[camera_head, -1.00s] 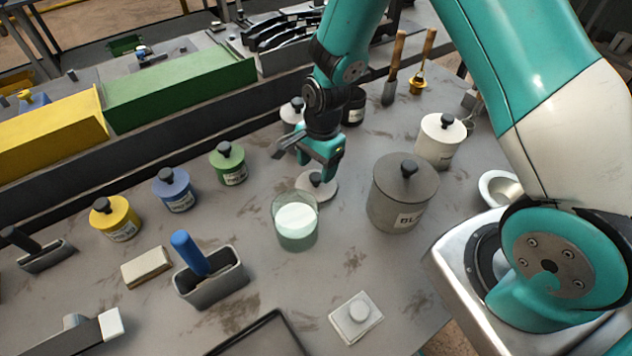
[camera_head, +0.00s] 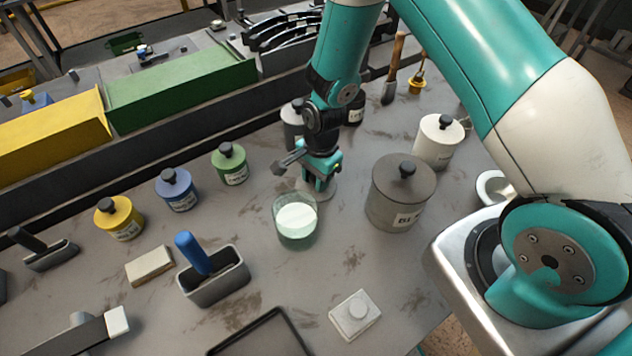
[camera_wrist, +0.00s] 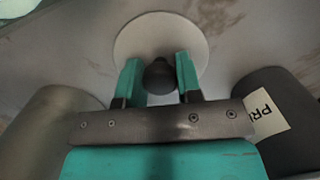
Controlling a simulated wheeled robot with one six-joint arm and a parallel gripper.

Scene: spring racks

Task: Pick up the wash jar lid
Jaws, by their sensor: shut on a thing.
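The wash jar lid (camera_wrist: 185,30) is a pale round disc with a dark knob (camera_wrist: 159,76), lying flat on the bench in the wrist view. In the head view the lid (camera_head: 328,192) is mostly hidden beneath my gripper (camera_head: 318,184), behind an open glass jar. My gripper (camera_wrist: 160,74) points down, with its two teal fingers on either side of the knob, and it is shut on the knob. The glass jar (camera_head: 296,236), with pale liquid inside, stands just in front of the lid, without a lid on it.
A large grey lidded jar (camera_head: 391,207) stands close to the right of my gripper, and a white jar (camera_head: 430,150) behind it. A dark grey jar (camera_head: 291,128) stands behind my gripper. Green (camera_head: 232,170), blue (camera_head: 180,197) and yellow (camera_head: 122,225) jars stand to the left.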

